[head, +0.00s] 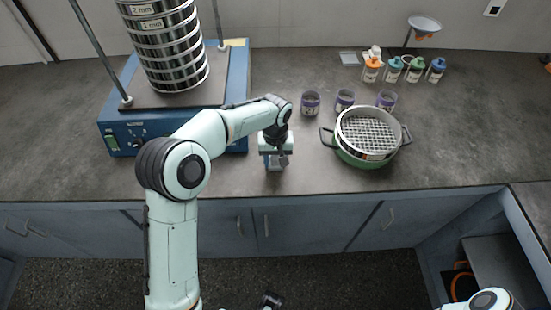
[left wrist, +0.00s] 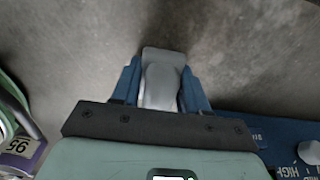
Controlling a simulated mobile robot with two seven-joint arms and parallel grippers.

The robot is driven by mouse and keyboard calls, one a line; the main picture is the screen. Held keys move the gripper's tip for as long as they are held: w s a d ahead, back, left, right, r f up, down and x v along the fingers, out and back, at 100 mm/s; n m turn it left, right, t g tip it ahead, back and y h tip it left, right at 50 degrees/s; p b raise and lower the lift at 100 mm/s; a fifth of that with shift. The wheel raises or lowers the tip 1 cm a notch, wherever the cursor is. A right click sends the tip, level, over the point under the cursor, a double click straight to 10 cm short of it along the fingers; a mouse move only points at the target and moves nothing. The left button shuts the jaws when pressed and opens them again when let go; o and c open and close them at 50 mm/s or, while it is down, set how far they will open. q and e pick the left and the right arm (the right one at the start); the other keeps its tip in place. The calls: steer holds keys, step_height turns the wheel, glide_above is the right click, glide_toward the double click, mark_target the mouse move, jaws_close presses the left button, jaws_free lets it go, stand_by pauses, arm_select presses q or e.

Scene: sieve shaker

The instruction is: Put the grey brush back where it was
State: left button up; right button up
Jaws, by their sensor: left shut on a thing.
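The grey brush (left wrist: 163,80) is between the blue fingers of my left gripper (left wrist: 160,92) in the left wrist view. The gripper is shut on it. In the head view my left gripper (head: 275,163) is over the front part of the grey worktop (head: 330,185), between the blue shaker base and the sieve. The brush is mostly hidden there by the gripper. I cannot tell whether the brush touches the worktop.
The blue shaker (head: 122,140) with a sieve stack (head: 165,45) stands at left. A sieve (head: 368,132) sits in a green handled pan (head: 362,161) at right. Purple-labelled jars (head: 311,103) stand behind it, several bottles (head: 393,69) further back. The worktop front right is clear.

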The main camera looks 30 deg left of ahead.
arm_select(q)
steer(key=o, duration=0.9)
steer(key=shift+r, duration=0.1)
step_height(320, 180, up, 12)
steer(key=shift+r+p, duration=0.1)
steer(key=shift+p, duration=1)
